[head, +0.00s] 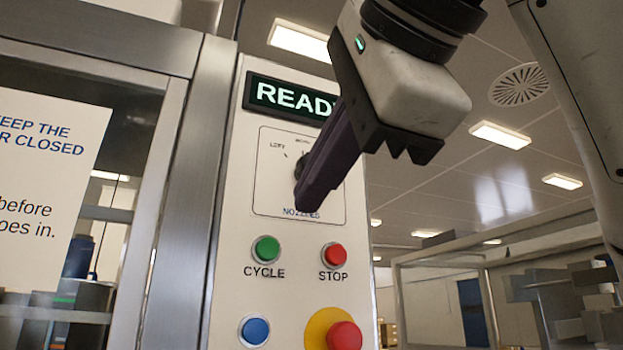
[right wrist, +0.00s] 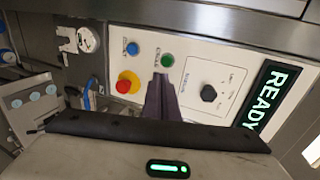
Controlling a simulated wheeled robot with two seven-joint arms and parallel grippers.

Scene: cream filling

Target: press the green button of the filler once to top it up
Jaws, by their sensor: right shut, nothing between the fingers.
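The green button (head: 266,249), labelled CYCLE, sits on the filler's cream control panel (head: 230,230). It also shows in the right wrist view (right wrist: 167,60), just beyond my fingertips. My right gripper (head: 308,206) is shut and empty, its dark fingers pointing down and left in front of the nozzle dial. In the head view its tips are above and right of the green button, apart from it in the picture. The lit display (head: 290,98) reads READY, its last letter hidden by my gripper. My left gripper is not in view.
A red STOP button (head: 334,255) is right of the green one. Below are a blue button (head: 254,330) and a red mushroom button (head: 345,336) on yellow. The nozzle dial knob (right wrist: 208,93) is beside my fingers in the wrist view. A metal-framed door with a notice (head: 40,170) stands left.

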